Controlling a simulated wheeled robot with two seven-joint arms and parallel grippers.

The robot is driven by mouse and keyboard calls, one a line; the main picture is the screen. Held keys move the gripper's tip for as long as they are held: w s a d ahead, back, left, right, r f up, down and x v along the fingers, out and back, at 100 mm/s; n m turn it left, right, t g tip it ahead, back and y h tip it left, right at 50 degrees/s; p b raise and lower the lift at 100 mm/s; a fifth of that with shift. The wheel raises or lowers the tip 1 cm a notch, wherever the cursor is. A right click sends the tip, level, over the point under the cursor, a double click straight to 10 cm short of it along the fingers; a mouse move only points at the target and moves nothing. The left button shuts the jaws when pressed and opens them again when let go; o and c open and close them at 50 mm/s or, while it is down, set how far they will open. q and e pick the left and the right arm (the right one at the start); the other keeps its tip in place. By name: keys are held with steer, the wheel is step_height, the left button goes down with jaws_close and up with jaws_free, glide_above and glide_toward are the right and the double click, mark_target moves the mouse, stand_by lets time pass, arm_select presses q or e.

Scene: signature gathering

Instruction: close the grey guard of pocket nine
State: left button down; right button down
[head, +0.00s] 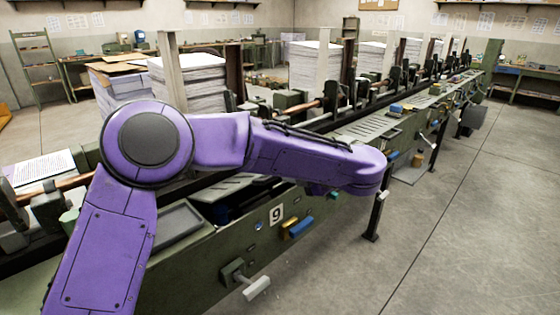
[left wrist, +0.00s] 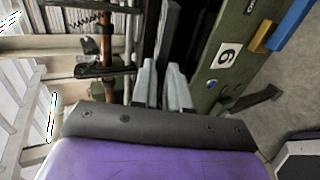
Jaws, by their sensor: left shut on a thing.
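The number 9 plate (head: 276,215) is on the green machine's front, with a blue-and-yellow handle (head: 298,228) beside it. It also shows turned over in the left wrist view (left wrist: 229,54). Behind the plate the pocket is dark and open on top. A grey slotted panel, seemingly the guard (head: 228,187), shows partly below my purple left arm, which hides the rest. My left gripper (left wrist: 161,68) points into the machine beside the plate. Its grey fingers are shut on a thin dark edge, apparently the guard's; the contact is hard to see. The head view hides this gripper. My right gripper is not in view.
A flat grey framed tray (head: 176,224) lies left of the pocket. A white-ended lever (head: 256,288) sticks out below the front. Paper stacks (head: 188,80) and a copper-coloured rod (head: 305,106) are behind the arm. The floor (head: 460,220) at right is clear.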

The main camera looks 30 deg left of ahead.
arm_select(q)
step_height(320, 180, down, 10)
steer(key=d+t+y+b, duration=0.1)
steer(key=d+y+b, duration=0.1)
steer(key=y+b, duration=0.1)
steer(key=shift+s+f+y+b, duration=0.2)
steer(key=shift+y+b, duration=0.2)
steer(key=shift+b, duration=0.5)
steer(key=shift+f, duration=0.1)
steer(key=c, duration=1.2)
jaws_free()
steer(key=shift+o, duration=0.4)
steer(key=shift+w+f, duration=0.25)
steer(key=shift+w, duration=0.1)
steer(key=v, duration=1)
steer(key=shift+s+d+b, duration=0.15)
steer(key=shift+d+b, duration=0.1)
steer(key=shift+b, duration=0.15)
steer(key=shift+r, duration=0.1)
